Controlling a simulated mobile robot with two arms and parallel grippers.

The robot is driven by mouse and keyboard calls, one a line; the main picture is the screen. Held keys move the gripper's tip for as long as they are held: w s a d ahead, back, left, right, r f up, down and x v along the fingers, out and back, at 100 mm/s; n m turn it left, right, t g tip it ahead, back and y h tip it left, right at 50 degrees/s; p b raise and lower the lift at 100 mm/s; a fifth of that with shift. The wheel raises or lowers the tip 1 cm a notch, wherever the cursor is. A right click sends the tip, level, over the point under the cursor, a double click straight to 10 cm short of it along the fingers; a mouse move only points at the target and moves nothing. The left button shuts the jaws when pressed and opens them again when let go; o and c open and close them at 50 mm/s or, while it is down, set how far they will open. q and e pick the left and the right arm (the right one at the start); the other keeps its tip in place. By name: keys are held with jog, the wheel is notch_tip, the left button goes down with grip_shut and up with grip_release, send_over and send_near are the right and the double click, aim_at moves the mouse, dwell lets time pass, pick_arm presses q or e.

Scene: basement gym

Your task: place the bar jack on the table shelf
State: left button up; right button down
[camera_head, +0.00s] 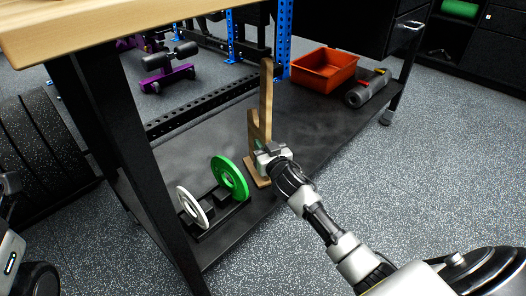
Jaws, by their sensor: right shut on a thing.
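The bar jack (266,97) is a tall upright wooden piece with a stepped side and a flat foot. It stands upright over the dark lower table shelf (310,118), between the green plate and the orange bin. Its foot looks at or very near the shelf surface; I cannot tell whether it touches. My right gripper (268,153) is shut on the bar jack at its lower part and hides some of it. My left gripper is not in view; only part of my left arm shows at the left edge.
A green plate (217,173) and a white plate (183,200) stand in a black rack on the shelf's near end. An orange bin (324,72) and a grey roll (368,90) lie at the far end. The wooden tabletop (90,22) overhangs above. Dark shelf surface is free between them.

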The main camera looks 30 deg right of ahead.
jog(key=shift+r, duration=0.1)
jog(key=c, duration=1.5)
grip_release()
jog(key=shift+f, duration=0.3)
jog(key=o, duration=0.5)
jog(key=shift+r, duration=0.1)
jog(key=shift+c, duration=0.2)
